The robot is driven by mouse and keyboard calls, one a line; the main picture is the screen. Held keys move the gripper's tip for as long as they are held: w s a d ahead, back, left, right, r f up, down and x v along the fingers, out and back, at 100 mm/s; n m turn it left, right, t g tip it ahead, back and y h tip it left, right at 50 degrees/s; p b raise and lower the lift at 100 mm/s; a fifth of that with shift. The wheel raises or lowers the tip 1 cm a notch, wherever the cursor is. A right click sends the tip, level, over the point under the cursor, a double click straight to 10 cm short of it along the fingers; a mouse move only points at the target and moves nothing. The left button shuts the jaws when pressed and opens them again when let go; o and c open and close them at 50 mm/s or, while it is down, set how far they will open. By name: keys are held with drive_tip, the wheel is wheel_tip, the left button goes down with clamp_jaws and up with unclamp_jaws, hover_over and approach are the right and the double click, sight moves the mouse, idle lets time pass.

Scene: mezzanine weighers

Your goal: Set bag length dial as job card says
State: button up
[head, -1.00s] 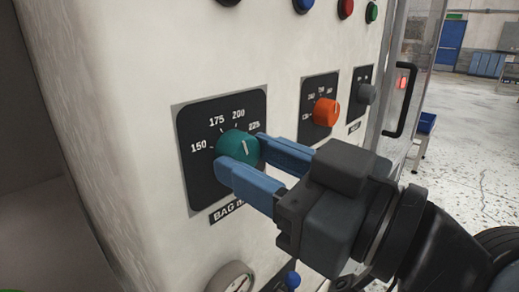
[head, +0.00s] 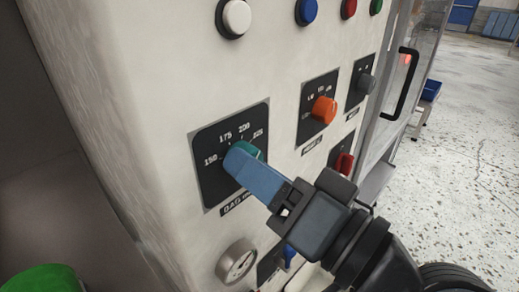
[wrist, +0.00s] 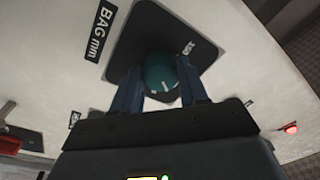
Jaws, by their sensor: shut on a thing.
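The teal bag length dial (head: 249,147) sits on a black plate (head: 212,182) marked 150, 175, 200 and 225, on the pale machine front. My gripper (head: 243,157) is shut on the dial. In the head view the near blue finger hides most of the dial and its pointer. In the wrist view my gripper (wrist: 160,92) has a finger on each side of the teal dial (wrist: 160,70). A white pointer line shows on the dial there, but the number it points at cannot be read. No job card is in view.
An orange dial (head: 323,110), a grey knob (head: 367,84) and a red switch (head: 344,162) are to the right. A gauge (head: 236,262) is below. Several buttons, including a white one (head: 236,17), are above. A door handle (head: 403,83) stands out further right.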

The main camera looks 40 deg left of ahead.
drive_tip(key=shift+s+r+m+t+p, duration=0.1)
drive_tip(key=shift+m+t+p, duration=0.05)
drive_tip(key=shift+m+p, duration=1.3)
drive_tip(key=shift+r+m+t+p, duration=0.15)
drive_tip(key=shift+m+p, duration=0.85)
drive_tip(key=shift+m, duration=0.85)
drive_tip(key=shift+f, duration=0.15)
drive_tip(key=o, duration=1)
drive_tip(key=shift+o, duration=0.2)
drive_tip(key=shift+d, duration=0.1)
drive_tip(key=s+d+b, duration=0.1)
drive_tip(key=d+b, duration=0.1)
drive_tip(key=d, duration=0.5)
drive_tip(key=shift+d+f, duration=0.25)
